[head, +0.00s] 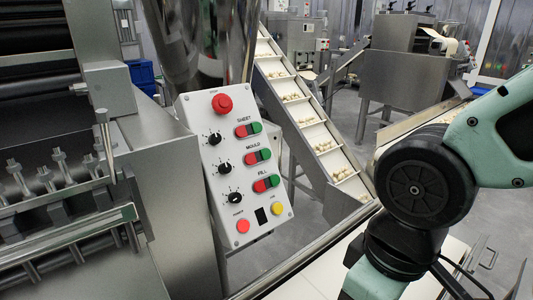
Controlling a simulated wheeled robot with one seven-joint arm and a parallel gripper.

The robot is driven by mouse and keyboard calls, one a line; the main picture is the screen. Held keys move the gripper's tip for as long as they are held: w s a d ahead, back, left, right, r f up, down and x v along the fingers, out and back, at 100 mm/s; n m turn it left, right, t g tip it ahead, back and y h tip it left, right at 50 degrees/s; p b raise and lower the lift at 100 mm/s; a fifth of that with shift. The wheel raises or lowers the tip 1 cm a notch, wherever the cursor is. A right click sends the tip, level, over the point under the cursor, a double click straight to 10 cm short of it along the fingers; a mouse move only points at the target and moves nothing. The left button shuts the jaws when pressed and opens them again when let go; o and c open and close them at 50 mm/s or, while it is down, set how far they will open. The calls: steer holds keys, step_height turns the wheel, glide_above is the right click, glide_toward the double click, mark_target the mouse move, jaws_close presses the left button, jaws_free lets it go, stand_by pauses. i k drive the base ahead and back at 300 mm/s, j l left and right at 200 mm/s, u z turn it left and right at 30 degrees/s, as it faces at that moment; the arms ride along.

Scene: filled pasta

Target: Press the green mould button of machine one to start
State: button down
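The white control panel (194,108) of the machine stands left of centre in the head view, tilted slightly. Its rows are labelled SHEET, MOULD and FILL, each with a black knob and a red and green button pair. The green mould button (264,154) is the right half of the middle pair, beside the red mould button (251,158). Nothing covers the panel. My arm comes in from the right and runs down out of the bottom edge, right of the panel and apart from it. My gripper is out of view.
A red stop button (222,103) tops the panel. The steel machine with rollers (60,150) fills the left. A sloping conveyor (300,106) carrying pasta pieces runs behind the panel. A metal-edged white surface (318,280) lies below. More machines stand at the back.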

mark_target(265, 152)
steer(key=l+u, duration=0.1)
steer(key=u, duration=0.3)
steer(key=k+l+u, duration=0.1)
steer(key=u, duration=0.3)
steer(key=k+u, duration=0.1)
steer(key=u, duration=0.3)
steer(key=k+l+u, duration=0.1)
steer(key=u, duration=0.3)
